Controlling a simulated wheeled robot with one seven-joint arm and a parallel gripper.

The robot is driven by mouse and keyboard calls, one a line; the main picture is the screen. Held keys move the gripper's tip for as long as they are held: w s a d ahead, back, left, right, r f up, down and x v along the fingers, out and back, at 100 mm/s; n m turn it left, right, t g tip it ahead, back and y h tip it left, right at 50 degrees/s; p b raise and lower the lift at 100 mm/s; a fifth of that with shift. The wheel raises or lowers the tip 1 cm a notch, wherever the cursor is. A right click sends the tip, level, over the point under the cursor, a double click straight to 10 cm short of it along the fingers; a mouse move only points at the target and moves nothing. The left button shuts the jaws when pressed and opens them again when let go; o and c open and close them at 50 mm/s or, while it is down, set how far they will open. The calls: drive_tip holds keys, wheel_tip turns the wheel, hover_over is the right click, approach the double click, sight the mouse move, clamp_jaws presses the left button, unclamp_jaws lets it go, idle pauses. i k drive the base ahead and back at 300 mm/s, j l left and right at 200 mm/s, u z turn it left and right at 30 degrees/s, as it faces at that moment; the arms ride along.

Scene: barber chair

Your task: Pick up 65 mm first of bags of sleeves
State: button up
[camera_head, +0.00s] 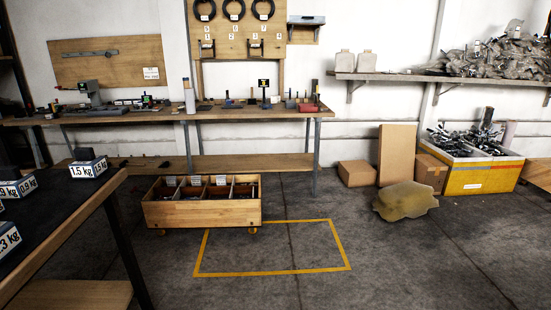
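No bag that I can identify as a 65 mm bag of sleeves shows in the head view. A low wooden crate (200,215) on small wheels stands on the floor, split into several compartments with small white labels too small to read. Dark contents lie low in the compartments, too dim to tell apart. A heap of greyish-brown bags or wrapped pieces (490,57) lies on the wall shelf at upper right; I cannot tell what they hold. My gripper is not in view.
A yellow floor outline (272,274) is empty beside the crate. A workbench (160,117) stands behind it; a dark table with labelled weights (87,167) is at left. Cardboard boxes (397,154), a lumpy sack (404,201) and a full yellow bin (470,177) stand at right.

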sight(222, 180)
drive_tip(key=i+j+u, duration=0.1)
drive_tip(key=i+j, duration=0.15)
drive_tip(key=i, duration=1.65)
drive_tip(key=i+u, duration=0.1)
drive_tip(key=i, duration=1.75)
drive_tip(key=i+j, duration=0.6)
drive_tip(key=i+j+u, duration=0.1)
drive_tip(key=i+j, duration=0.45)
drive_tip(key=i, duration=0.2)
